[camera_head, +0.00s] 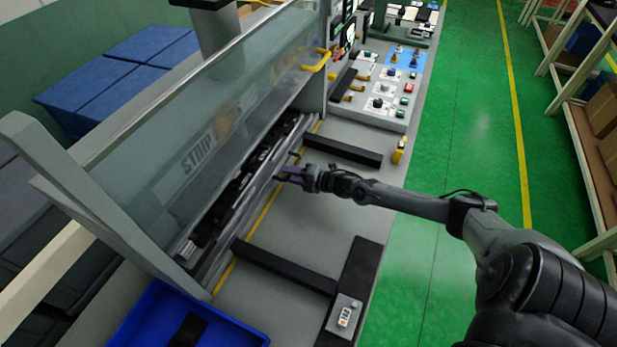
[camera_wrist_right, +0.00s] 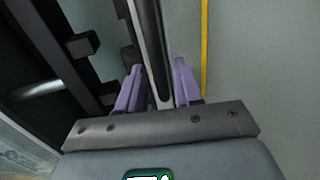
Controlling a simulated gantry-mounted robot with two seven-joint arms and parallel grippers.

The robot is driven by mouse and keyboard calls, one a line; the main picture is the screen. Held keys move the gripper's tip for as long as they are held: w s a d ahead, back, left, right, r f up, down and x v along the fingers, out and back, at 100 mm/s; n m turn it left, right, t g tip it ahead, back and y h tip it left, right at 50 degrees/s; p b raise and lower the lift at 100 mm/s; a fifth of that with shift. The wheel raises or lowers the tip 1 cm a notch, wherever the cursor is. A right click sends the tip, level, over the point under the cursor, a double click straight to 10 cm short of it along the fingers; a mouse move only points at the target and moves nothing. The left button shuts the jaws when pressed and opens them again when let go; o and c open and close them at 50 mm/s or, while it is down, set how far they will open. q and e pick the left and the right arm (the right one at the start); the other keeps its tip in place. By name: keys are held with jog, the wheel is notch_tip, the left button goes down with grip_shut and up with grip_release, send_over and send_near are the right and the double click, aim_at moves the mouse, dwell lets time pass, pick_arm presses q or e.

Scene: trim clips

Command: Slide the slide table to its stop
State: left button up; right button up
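The slide table shows in the head view as a long dark and silver rail assembly (camera_head: 238,188) behind and below the clear guard. My right gripper (camera_head: 284,175) is at its front edge, near the middle of its length. In the right wrist view the two purple fingers of the right gripper (camera_wrist_right: 158,85) lie on either side of a long dark bar with a silver edge (camera_wrist_right: 152,50). Whether they press on the bar cannot be seen. The far end of the slide table, where a stop might be, is hard to make out. My left gripper is not in view.
The clear guard (camera_head: 215,115) with a yellow handle (camera_head: 318,60) stands over the rails. Black bars (camera_head: 285,266) cross the grey bench. A blue tray (camera_head: 135,325) is at the near left. A control panel (camera_head: 385,95) stands at the far end.

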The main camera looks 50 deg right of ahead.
jog(key=p+v, duration=0.1)
jog(key=v, duration=0.8)
jog(key=shift+s+d, duration=0.1)
jog(key=shift+s, duration=0.15)
